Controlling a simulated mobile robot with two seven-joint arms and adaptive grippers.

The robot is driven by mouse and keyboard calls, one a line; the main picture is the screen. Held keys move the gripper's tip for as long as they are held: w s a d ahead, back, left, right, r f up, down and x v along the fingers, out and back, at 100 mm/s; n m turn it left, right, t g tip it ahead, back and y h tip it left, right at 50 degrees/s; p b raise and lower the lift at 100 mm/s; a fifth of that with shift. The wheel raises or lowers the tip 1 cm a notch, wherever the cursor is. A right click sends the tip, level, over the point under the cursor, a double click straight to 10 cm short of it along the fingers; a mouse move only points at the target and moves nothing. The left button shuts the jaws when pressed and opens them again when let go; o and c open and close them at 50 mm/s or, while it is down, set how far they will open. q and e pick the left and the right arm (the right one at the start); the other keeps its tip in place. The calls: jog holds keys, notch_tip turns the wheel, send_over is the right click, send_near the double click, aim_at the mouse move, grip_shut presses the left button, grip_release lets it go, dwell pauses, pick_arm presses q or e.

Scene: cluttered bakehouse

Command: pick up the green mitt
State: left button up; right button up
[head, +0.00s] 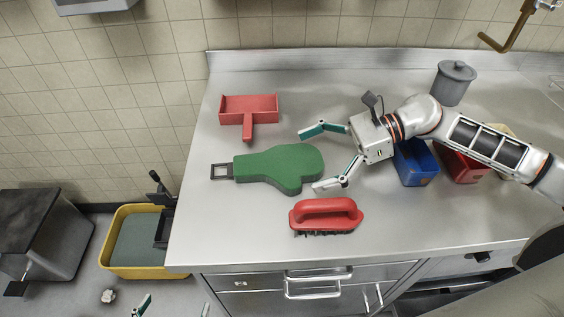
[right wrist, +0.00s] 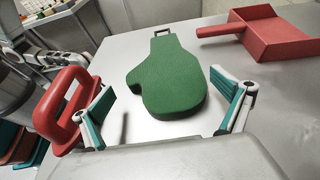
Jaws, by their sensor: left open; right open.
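The green mitt (head: 280,168) lies flat on the steel counter, its dark square loop at the left end. In the right wrist view the mitt (right wrist: 165,85) lies ahead, between the two spread fingers. My right gripper (head: 310,160) is open and empty. Its fingers point left at the mitt's rounded right end, one toward the back and one toward the front; I cannot tell its height above the counter. My left gripper (head: 173,308) shows only as fingertips at the bottom edge of the head view, open, below the counter's front left corner and far from the mitt.
A red scoop (head: 249,107) lies behind the mitt, and a red-handled brush (head: 325,214) lies close in front. A blue bin (head: 415,165), a red bin (head: 461,166) and a grey lidded canister (head: 453,84) stand right. A yellow bucket (head: 150,271) is on the floor, left.

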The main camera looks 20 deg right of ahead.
aim_at(287, 165)
jog(key=shift+a, duration=0.5)
jog(key=x, duration=0.1)
jog(key=p+x, duration=0.1)
jog(key=x, duration=0.1)
jog(key=shift+w+a, duration=0.25)
jog(key=shift+w+a+f, duration=0.1)
jog(key=shift+a+f, duration=0.25)
jog(key=shift+a, duration=0.1)
jog(key=c, duration=0.9)
pick_arm(q)
jog(key=shift+w+r, duration=0.15)
jog(key=shift+r, duration=0.45)
jog(key=shift+w+r, duration=0.15)
jog(key=shift+r, duration=0.4)
pick_arm(e)
jog(key=shift+o, duration=0.2)
